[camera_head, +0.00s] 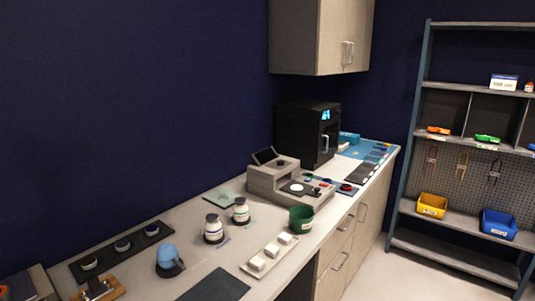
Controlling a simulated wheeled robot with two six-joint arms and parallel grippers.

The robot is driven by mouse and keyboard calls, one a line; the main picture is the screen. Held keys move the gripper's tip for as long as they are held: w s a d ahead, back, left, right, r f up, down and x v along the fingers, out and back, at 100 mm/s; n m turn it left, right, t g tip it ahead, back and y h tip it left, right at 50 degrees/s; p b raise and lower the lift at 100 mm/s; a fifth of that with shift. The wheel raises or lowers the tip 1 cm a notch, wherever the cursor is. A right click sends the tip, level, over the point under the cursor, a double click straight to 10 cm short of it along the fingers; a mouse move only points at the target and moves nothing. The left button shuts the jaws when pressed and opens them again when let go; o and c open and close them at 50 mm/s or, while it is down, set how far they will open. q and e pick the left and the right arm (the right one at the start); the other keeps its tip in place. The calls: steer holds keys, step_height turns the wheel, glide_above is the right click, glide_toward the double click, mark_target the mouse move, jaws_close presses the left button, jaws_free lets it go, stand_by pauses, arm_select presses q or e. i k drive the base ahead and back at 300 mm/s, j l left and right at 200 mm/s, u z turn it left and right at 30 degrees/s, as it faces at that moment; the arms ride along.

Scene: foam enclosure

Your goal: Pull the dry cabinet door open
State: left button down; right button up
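The dry cabinet (299,140), a black box with a small lit blue display (326,115), stands at the far end of the counter against the blue wall. Its door (331,133) faces right and looks shut. A pale vertical handle (325,144) shows on the door. Neither of my grippers is in view.
A grey bench device (273,180) stands on the counter in front of the cabinet. A green cup (301,218), white bottles (213,230) and a tray of white blocks (252,268) are nearer. Wall cupboards (308,38) hang above; a shelf rack (421,110) stands right. Floor shows between counter and rack.

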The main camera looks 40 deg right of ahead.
mark_target(319, 157)
steer(key=z, duration=1.65)
steer(key=i+l+u, duration=0.1)
steer(key=i+l, duration=0.9)
steer(key=l, duration=0.25)
steer(key=j+u, duration=0.05)
